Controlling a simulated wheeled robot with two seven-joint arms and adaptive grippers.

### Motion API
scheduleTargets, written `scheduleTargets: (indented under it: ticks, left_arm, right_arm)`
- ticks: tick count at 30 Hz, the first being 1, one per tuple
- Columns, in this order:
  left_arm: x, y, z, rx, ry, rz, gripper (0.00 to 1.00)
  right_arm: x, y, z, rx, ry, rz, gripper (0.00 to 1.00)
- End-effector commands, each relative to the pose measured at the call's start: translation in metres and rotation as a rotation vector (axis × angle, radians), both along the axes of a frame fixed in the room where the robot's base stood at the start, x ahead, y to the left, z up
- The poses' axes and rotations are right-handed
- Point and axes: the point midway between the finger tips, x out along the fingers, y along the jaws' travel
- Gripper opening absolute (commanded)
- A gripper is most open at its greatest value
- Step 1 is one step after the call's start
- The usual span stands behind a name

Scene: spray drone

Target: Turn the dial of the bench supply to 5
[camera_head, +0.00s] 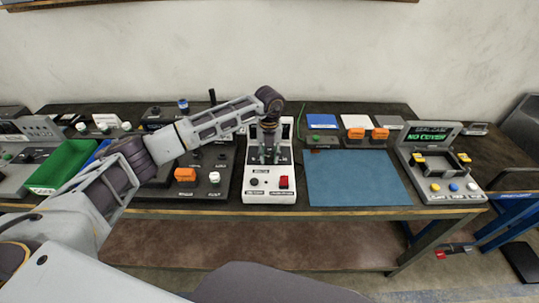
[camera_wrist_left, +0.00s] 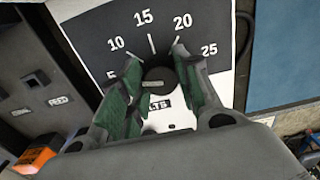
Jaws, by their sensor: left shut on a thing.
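The bench supply (camera_head: 270,197) is a white box on the bench, with a red switch (camera_head: 284,182) on its lower front. In the left wrist view, its dark scale panel (camera_wrist_left: 98,32) reads 5, 10, 15, 20 and 25 around a dark round dial (camera_wrist_left: 158,76). My left gripper (camera_head: 268,158) reaches down onto the supply. In the left wrist view, its green-padded fingers (camera_wrist_left: 158,85) are shut on the dial from both sides. The dial's pointer cannot be clearly made out, and the fingers partly hide the 5. My right gripper is not in view.
Left are a panel with an orange block (camera_head: 185,175) and a green tray (camera_head: 58,167).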

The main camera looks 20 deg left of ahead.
Motion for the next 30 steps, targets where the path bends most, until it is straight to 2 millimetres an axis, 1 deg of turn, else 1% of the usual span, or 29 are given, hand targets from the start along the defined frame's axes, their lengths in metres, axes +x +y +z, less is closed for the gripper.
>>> scheduleTargets:
  ticks: [9,22,23,27,30]
  left_arm:
    - [0.0008,0.0009,0.0013,0.000,-0.002,0.091,0.09]
    - [0.0008,0.0008,0.0013,0.000,-0.003,0.100,0.09]
    - [0.0008,0.0008,0.0013,0.000,-0.003,0.100,0.35]
    - [0.0005,0.0007,0.0010,0.000,-0.002,0.099,0.53]
    - [0.0004,0.0005,0.0007,-0.001,-0.001,0.098,0.54]
  right_arm:
    - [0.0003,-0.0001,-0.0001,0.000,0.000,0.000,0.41]
    - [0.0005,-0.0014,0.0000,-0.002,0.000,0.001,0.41]
    - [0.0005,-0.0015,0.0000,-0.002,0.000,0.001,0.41]
    - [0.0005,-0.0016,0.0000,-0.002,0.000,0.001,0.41]
    - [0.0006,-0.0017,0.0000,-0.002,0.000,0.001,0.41]
